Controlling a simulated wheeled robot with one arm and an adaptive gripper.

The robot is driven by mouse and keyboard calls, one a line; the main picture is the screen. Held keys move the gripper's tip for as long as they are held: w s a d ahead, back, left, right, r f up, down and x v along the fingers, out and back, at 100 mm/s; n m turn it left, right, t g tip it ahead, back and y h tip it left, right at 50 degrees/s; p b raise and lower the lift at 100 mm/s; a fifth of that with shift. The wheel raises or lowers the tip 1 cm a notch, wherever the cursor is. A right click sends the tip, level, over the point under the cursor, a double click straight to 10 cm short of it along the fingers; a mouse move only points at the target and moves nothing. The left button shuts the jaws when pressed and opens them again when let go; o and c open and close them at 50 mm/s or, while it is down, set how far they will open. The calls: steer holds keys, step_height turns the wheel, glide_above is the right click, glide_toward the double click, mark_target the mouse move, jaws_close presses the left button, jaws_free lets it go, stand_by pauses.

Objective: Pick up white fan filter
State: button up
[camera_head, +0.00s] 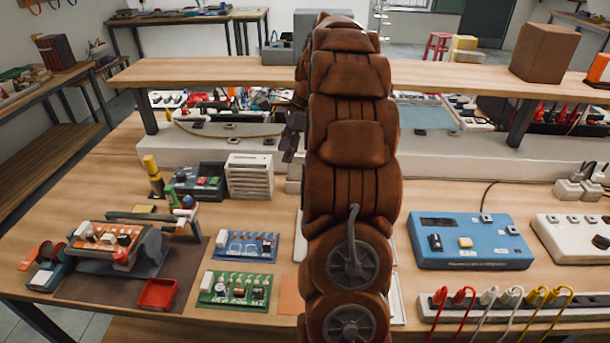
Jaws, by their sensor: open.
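The likely white fan filter is a white slatted block (250,177) standing upright on the workbench, left of centre, beside a dark grey device. My brown arm rises through the middle of the head view and hides the bench behind it. My gripper (290,148) shows only in part at the left side of the arm, above and to the right of the slatted block. It is apart from the block and open, with nothing seen in it. The rest of the gripper is hidden by the arm.
The dark grey device (196,182) stands close at the block's left. Green (236,289) and blue (247,245) circuit boards lie in front. A blue box (470,241) and a power strip (505,306) are on the right. A raised wooden shelf (215,75) spans the back.

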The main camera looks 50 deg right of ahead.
mark_target(302, 163)
steer(key=d+m, duration=0.1)
steer(key=d, duration=0.2)
steer(key=d+f+m, duration=0.1)
steer(key=d, duration=0.2)
steer(key=s+d+f+m+t, duration=0.1)
steer(key=d, duration=0.2)
steer(key=shift+m, duration=0.4)
steer(key=shift+p+x, duration=0.9)
steer(key=shift+x, duration=2.95)
steer(key=shift+d, duration=0.1)
jaws_close()
